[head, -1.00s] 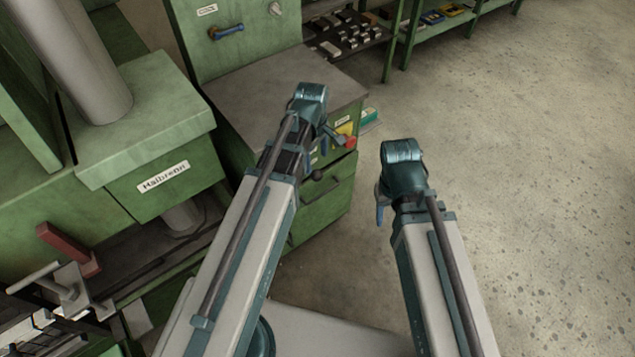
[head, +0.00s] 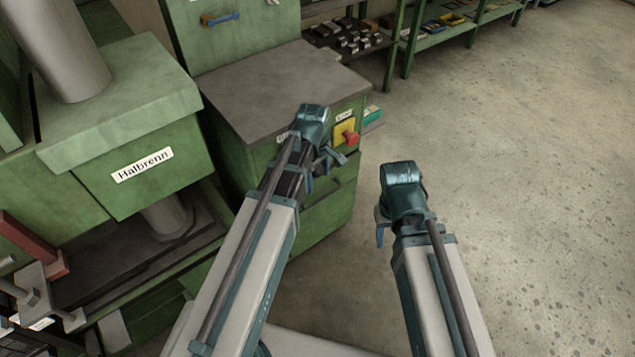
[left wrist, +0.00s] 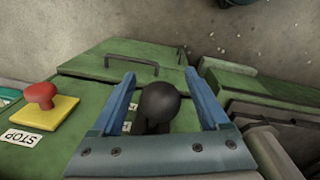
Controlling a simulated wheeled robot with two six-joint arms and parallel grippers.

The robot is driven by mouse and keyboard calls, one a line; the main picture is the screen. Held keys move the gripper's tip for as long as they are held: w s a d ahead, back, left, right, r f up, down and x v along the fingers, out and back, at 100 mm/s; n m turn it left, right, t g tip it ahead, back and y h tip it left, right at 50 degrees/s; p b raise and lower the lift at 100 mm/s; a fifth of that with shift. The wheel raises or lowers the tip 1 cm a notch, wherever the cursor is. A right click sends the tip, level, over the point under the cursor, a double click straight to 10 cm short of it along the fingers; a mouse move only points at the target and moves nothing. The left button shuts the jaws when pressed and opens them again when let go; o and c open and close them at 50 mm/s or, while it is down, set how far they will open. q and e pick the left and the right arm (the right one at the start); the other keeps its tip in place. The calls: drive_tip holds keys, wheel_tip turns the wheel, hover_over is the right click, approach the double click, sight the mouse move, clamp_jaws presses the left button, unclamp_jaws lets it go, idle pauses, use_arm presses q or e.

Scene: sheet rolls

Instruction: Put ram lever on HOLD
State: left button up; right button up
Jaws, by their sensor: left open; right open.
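The ram lever shows as a black ball knob (left wrist: 158,101) on the green cabinet front in the left wrist view. My left gripper (left wrist: 160,76) is open, with one blue finger on each side of the knob; I cannot tell whether either touches it. In the head view my left gripper (head: 323,168) is at the cabinet front and hides the lever. A small white label (left wrist: 127,126) beside the knob is mostly covered, so the HOLD mark cannot be read. My right gripper (head: 382,225) is open and empty over the floor, right of the cabinet.
A red stop button (head: 349,138) on a yellow plate is close to my left gripper. Its STOP label (left wrist: 25,137) shows in the wrist view. A drawer handle (left wrist: 131,66) is nearby. The green press (head: 140,165) stands left. The floor at right is clear.

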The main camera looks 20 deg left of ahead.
use_arm(q)
drive_tip(key=shift+c, duration=0.3)
clamp_jaws()
idle(1.2)
